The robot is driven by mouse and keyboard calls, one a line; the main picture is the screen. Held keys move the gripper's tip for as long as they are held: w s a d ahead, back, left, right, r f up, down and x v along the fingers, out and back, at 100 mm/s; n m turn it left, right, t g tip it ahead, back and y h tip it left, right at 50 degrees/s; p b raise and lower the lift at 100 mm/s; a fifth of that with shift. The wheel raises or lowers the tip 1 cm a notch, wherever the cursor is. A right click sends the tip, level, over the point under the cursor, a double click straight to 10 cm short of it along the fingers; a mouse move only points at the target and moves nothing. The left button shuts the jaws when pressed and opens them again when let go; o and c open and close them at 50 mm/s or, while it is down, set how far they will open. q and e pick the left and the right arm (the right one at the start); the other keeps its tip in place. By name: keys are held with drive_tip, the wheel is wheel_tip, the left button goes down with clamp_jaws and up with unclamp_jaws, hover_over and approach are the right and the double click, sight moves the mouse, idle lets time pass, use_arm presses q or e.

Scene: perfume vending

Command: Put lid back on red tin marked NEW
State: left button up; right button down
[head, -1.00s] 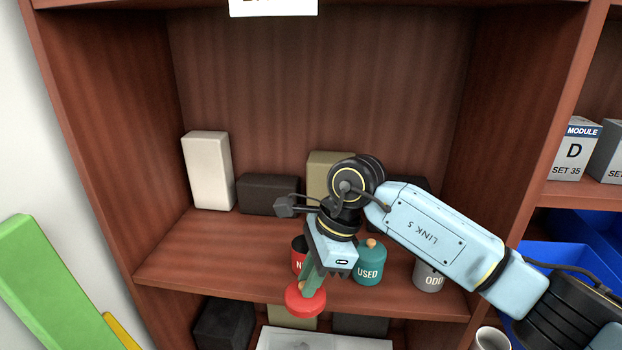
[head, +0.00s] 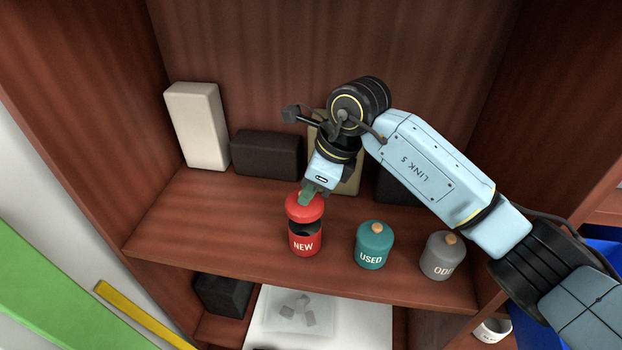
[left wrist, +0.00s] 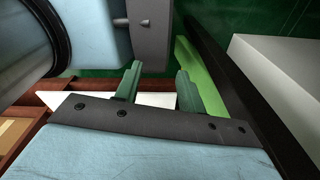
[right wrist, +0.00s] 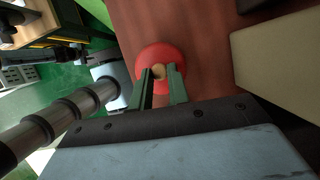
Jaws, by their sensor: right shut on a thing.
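The red tin marked NEW (head: 305,243) stands upright on the shelf with its dark opening partly showing. My right gripper (head: 308,192) is shut on the wooden knob of the red lid (head: 304,208). The lid is just above the tin, at its back edge, with a dark gap between them at the front. In the right wrist view the lid (right wrist: 160,53) shows beyond the fingertips (right wrist: 160,72), with the knob between them. My left gripper (left wrist: 158,80) shows only in the left wrist view, fingers apart and nothing between them.
A teal tin marked USED (head: 374,246) and a grey tin marked ODD (head: 442,256) stand lidded to the right. A white box (head: 197,126) and dark boxes (head: 267,154) line the back. The shelf is clear left of the red tin.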

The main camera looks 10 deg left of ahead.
sight(315, 201)
wheel_tip(315, 201, down, 4)
drive_tip(key=shift+r+b, duration=0.25)
drive_tip(key=shift+b, duration=0.6)
drive_tip(key=shift+f+b, duration=0.6)
drive_tip(key=shift+f, duration=0.1)
drive_tip(key=shift+w+f, duration=0.1)
drive_tip(key=shift+f, duration=0.25)
use_arm(q)
drive_tip(key=a+f, duration=0.2)
drive_tip(key=f, duration=0.1)
drive_tip(key=shift+a+f, duration=0.1)
drive_tip(key=shift+f, duration=0.15)
drive_tip(key=shift+w+f+b, duration=0.15)
drive_tip(key=shift+f+b, duration=0.15)
drive_tip(key=shift+b, duration=0.25)
drive_tip(key=shift+f+b, duration=0.45)
use_arm(e)
drive_tip(key=shift+f, duration=0.15)
drive_tip(key=c, duration=0.8)
unclamp_jaws()
drive_tip(key=shift+o, duration=0.2)
